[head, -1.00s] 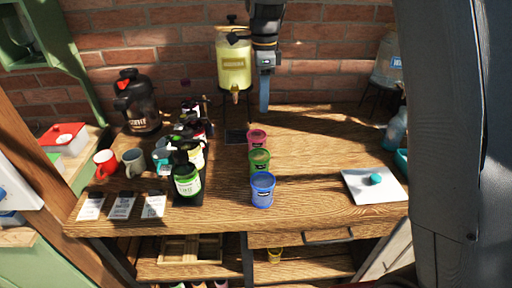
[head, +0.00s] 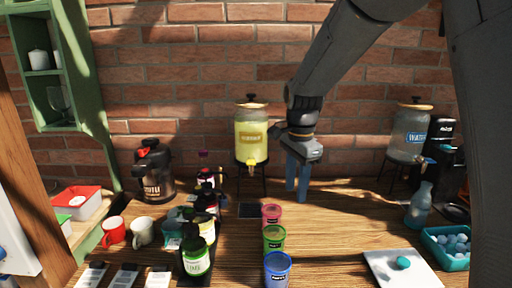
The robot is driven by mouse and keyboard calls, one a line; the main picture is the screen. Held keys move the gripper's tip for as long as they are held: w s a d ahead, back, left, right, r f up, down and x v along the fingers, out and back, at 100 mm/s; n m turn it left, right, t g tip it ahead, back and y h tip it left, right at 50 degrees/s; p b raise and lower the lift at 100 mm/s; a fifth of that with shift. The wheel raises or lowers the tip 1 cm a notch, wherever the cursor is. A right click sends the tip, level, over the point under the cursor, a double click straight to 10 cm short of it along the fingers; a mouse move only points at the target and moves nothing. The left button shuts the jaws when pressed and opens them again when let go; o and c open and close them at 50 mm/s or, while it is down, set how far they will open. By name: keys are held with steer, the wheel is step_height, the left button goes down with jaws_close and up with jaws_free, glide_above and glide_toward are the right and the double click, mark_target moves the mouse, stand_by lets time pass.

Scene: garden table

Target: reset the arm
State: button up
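My gripper (head: 297,194) hangs over the back of the wooden table, fingers pointing down, just right of the dispenser of yellow drink (head: 251,138). Its two blue fingers show a narrow gap between them, seen at an angle, and nothing is held there. My arm comes in from the upper right and bends down at the wrist. Whether the fingertips touch the tabletop cannot be told.
Pink (head: 272,213), green (head: 274,238) and blue (head: 277,269) cups stand in front of my gripper. Bottles (head: 196,256) and a black flask (head: 154,172) are left. A water dispenser (head: 409,135), white board (head: 400,270) and teal tray (head: 447,247) are right. A brick wall (head: 340,150) is close behind.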

steer(key=s+d+f+n+b, duration=0.1)
steer(key=s+d+f+n, duration=0.1)
steer(key=s+f+n, duration=0.2)
steer(key=s+d+f+n+b, duration=0.1)
steer(key=s+d+f+n, duration=0.2)
steer(key=s, duration=0.5)
steer(key=s+d+f+n+t+b, duration=0.1)
steer(key=s+d+f+n, duration=0.1)
steer(key=s+f+n, duration=0.3)
steer(key=shift+s+d+f+n, duration=0.2)
steer(key=shift+s+d+n, duration=0.25)
steer(key=shift+s, duration=0.25)
steer(key=shift+s+f+n, duration=0.15)
steer(key=shift+s+n, duration=0.1)
steer(key=shift+c, duration=0.9)
